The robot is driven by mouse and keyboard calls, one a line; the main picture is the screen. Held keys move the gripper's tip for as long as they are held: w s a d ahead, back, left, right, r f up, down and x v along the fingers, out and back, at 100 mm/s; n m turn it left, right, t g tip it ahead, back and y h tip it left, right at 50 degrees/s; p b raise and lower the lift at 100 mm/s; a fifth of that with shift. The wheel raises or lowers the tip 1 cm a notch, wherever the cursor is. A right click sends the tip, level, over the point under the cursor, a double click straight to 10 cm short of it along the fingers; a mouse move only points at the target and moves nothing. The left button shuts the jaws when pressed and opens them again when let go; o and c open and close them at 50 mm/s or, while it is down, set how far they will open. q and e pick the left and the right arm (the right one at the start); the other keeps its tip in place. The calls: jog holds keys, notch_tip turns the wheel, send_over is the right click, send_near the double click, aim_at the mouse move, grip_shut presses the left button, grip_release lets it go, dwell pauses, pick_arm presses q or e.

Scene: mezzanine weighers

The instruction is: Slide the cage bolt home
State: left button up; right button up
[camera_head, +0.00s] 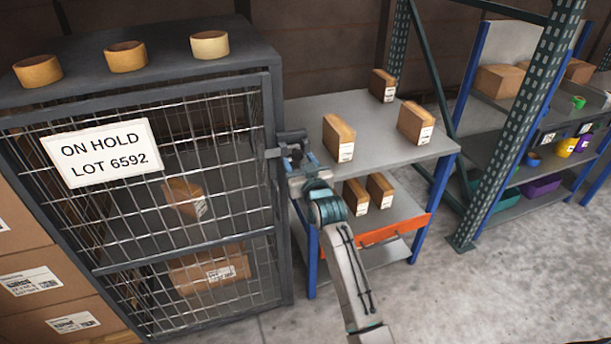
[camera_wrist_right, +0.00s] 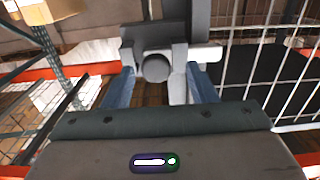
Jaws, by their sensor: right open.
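The grey wire-mesh cage (camera_head: 285,215) stands at the left, its door closed or nearly so, with an "ON HOLD LOT 6592" sign (camera_head: 101,153) on the mesh. The cage bolt (camera_head: 291,137) is at the door's right edge. In the right wrist view the bolt's round knob (camera_wrist_right: 155,68) sits between the blue fingers, and a pale rod (camera_wrist_right: 208,54) shows to its right. My right gripper (camera_head: 300,162) is open at the bolt, one finger on each side of the knob. I cannot tell whether the fingers touch it. My left gripper is not in view.
Several cardboard rings (camera_head: 126,57) stand on the cage top, and boxes sit inside it. A grey table (camera_head: 375,145) with boxes and an orange-fronted lower shelf stands right of the cage. Racking (camera_head: 515,150) stands farther right. Floor (camera_head: 490,290) at front right is clear.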

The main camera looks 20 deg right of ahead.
jog(key=s+b, duration=0.1)
jog(key=s, duration=0.8)
